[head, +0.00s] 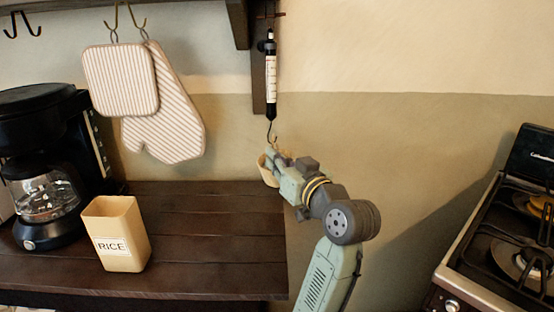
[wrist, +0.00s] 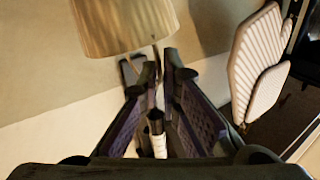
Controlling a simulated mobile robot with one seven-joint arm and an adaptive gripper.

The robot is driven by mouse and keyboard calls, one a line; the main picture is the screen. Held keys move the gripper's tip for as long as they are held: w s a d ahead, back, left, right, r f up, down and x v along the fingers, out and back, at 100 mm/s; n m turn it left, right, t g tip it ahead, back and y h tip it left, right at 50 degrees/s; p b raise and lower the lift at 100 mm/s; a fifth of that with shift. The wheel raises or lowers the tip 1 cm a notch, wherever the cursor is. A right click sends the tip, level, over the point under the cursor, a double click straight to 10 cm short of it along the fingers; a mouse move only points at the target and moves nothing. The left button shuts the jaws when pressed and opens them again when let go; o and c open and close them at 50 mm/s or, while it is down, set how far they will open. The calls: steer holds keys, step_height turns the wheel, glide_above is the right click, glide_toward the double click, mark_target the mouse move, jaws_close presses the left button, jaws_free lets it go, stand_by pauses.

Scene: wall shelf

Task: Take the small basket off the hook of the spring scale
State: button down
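The small tan basket (head: 265,172) hangs below the spring scale (head: 270,80), partly hidden behind my gripper in the head view. The scale's dark hook (head: 270,133) runs down to the basket's top. My gripper (head: 274,158) is at the basket's upper part, just under the hook. In the wrist view, the picture is turned over: the basket (wrist: 125,28) is at the top and the scale's white tube (wrist: 160,146) is low, between the fingers. My gripper (wrist: 160,68) shows a narrow gap, with a thin stem between the fingertips. Contact is not clear.
A dark wooden counter (head: 200,240) lies below left, with a rice canister (head: 118,255) and a coffee maker (head: 45,170). A striped pot holder (head: 120,80) and mitt (head: 175,130) hang left. A stove (head: 500,250) stands right. Between counter and stove is open space.

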steer(key=shift+d+r, duration=0.1)
steer(key=shift+r, duration=0.05)
steer(key=shift+p, duration=0.3)
stand_by(0.4)
steer(key=shift+d+r+p, duration=0.5)
steer(key=shift+r, duration=0.15)
steer(key=shift+d, duration=2.9)
steer(key=shift+d, duration=0.1)
